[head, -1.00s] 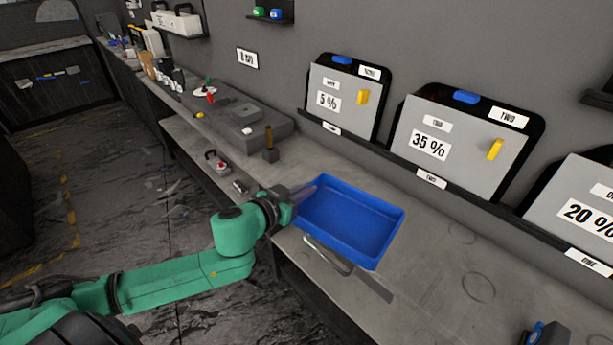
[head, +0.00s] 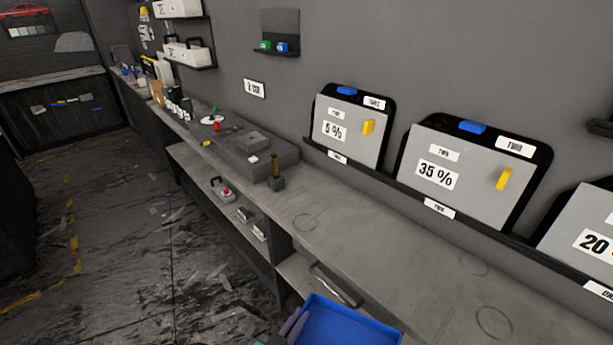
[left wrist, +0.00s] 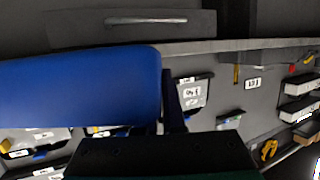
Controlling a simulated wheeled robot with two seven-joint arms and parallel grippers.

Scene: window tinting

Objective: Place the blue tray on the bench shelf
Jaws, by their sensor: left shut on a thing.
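The blue tray (head: 345,324) is at the bottom edge of the head view, in front of the bench, with its near part cut off. My left gripper (head: 291,328) is shut on the tray's left side; only a bit of the gripper shows. In the left wrist view the tray (left wrist: 80,88) fills the left side beside a dark finger (left wrist: 173,105). The bench (head: 375,255) runs along the wall. Its open lower shelf (head: 203,187) shows below the top at left. My right gripper is not in view.
A drawer handle (head: 335,286) is on the bench front just beyond the tray. A red-topped item (head: 223,190) and several small pieces lie on the lower shelf. A grey block (head: 250,143) stands on the bench top. Grey panels (head: 440,168) lean on the wall. The near bench top is mostly clear.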

